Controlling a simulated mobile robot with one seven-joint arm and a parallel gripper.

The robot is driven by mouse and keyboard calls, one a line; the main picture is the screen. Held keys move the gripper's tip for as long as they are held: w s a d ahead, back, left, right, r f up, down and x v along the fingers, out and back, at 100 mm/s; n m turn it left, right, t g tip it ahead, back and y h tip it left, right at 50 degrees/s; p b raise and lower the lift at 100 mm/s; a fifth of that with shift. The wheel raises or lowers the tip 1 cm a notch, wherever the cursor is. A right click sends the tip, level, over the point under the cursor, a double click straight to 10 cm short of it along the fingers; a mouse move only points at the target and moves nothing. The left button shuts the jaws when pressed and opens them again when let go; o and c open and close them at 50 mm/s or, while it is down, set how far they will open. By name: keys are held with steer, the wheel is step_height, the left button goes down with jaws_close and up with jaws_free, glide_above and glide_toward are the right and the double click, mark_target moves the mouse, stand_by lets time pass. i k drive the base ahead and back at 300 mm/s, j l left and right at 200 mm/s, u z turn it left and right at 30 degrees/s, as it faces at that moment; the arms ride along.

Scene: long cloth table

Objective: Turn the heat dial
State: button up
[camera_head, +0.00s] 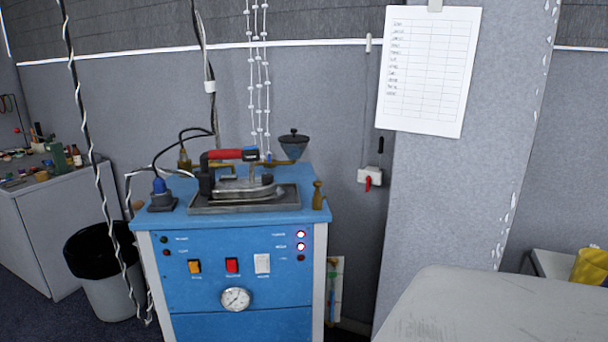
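A blue steam-iron station (240,243) stands in the middle of the view. On its front is a round white gauge-like dial (236,299) with a dark needle; I cannot tell whether it turns. Above it are an orange switch (194,266), a red switch (232,265) and a white switch (262,263). An iron (245,188) with a red and black handle rests on a dark tray (222,208) on top. No other heat dial can be made out clearly. My gripper is not in view.
A light padded table surface (470,308) fills the lower right. A bin with a black liner (102,252) and a cluttered cabinet (50,215) stand at left. Cables and cords hang above the station. A pillar (455,190) with a paper sheet (428,70) rises at right.

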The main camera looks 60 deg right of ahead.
mark_target(266, 177)
steer(key=z, duration=1.2)
steer(key=i+j, duration=0.95)
steer(key=j+z, duration=0.1)
steer(key=z, duration=0.25)
steer(key=i+j+z, duration=0.1)
steer(key=z, duration=0.25)
steer(key=j+z, duration=0.2)
steer(key=z, duration=0.15)
steer(key=i+z, duration=0.35)
steer(key=i, duration=0.2)
